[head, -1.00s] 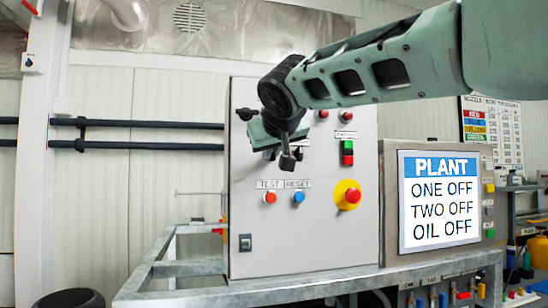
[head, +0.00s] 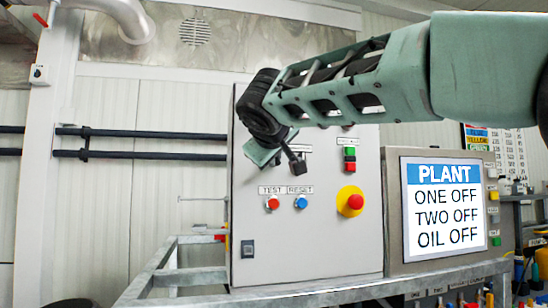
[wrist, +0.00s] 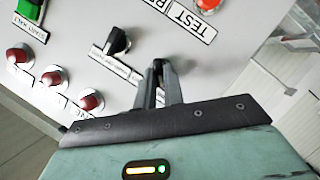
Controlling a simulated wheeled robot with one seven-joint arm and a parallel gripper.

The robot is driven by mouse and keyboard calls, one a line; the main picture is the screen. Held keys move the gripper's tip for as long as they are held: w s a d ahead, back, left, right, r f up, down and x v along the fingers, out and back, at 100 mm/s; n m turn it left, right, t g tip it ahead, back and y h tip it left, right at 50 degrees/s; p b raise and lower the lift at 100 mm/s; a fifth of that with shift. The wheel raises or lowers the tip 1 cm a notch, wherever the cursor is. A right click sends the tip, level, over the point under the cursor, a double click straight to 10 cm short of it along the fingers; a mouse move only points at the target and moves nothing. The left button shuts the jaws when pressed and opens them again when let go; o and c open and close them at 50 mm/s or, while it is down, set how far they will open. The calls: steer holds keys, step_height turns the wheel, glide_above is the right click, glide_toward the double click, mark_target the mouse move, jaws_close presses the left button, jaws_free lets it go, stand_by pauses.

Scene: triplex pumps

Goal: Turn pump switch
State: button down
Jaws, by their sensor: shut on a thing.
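My gripper (head: 297,165) is at the front of the grey control cabinet (head: 250,215), above the TEST and RESET buttons. In the wrist view, my gripper's dark fingers (wrist: 158,72) are close together, shut on a dark switch knob that they mostly hide. A second black selector knob (wrist: 116,41) with a white label stands free beside the fingers. The plant display (head: 443,205) reads ONE OFF, TWO OFF, OIL OFF.
The red TEST button (head: 272,203) and blue RESET button (head: 300,202) are just below my gripper. A red emergency button on yellow (head: 351,202) is to the right. Several red lamps (wrist: 52,77) are on the panel.

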steer(key=c, duration=1.5)
jaws_free()
steer(key=b+v, duration=0.3)
steer(key=v, duration=1.4)
steer(key=shift+s, duration=0.2)
